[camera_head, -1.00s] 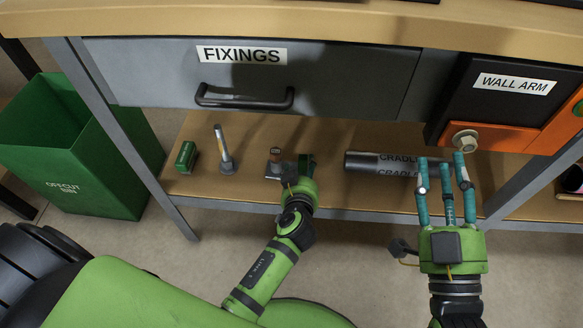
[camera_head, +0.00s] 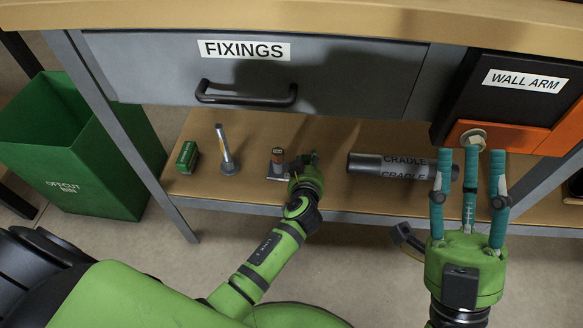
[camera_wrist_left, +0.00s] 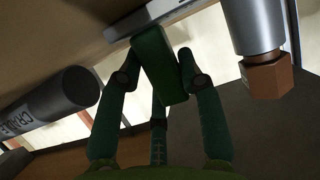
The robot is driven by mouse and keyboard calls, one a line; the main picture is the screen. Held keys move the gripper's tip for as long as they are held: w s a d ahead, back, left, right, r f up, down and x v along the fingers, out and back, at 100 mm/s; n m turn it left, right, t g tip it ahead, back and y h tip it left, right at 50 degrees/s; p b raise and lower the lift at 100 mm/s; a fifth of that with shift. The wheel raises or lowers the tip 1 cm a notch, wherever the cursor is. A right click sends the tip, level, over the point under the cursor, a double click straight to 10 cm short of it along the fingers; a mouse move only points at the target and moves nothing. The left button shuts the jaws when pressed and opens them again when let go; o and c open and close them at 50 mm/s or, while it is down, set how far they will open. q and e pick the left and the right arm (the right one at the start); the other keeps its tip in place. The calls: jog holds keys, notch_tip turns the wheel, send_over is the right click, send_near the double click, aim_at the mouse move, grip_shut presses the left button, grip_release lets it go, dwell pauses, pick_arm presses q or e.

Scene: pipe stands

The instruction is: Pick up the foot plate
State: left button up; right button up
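The foot plate (camera_head: 277,171) appears to be the flat grey metal plate on the shelf, with a stub topped by a copper-coloured nut. In the left wrist view the plate (camera_wrist_left: 160,12) is at the top, and the stub with its nut (camera_wrist_left: 267,76) points down at the right. A green block (camera_wrist_left: 160,65) is at the plate's near edge, between the fingers of my left gripper (camera_wrist_left: 158,60). The fingers are close on either side; I cannot tell whether they press on it. In the head view my left gripper (camera_head: 309,163) is just right of the stub. My right gripper (camera_head: 470,165) is open, empty, fingers upward.
A dark cylinder marked CRADLE (camera_head: 390,166) lies right of my left gripper. A metal rod on a round base (camera_head: 226,151) and a green box (camera_head: 187,157) stand to the left. The FIXINGS drawer (camera_head: 330,75) overhangs the shelf. A green offcut bin (camera_head: 95,165) stands at far left.

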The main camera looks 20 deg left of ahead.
pick_arm(q)
grip_shut()
pick_arm(e)
jog(key=shift+w, duration=0.1)
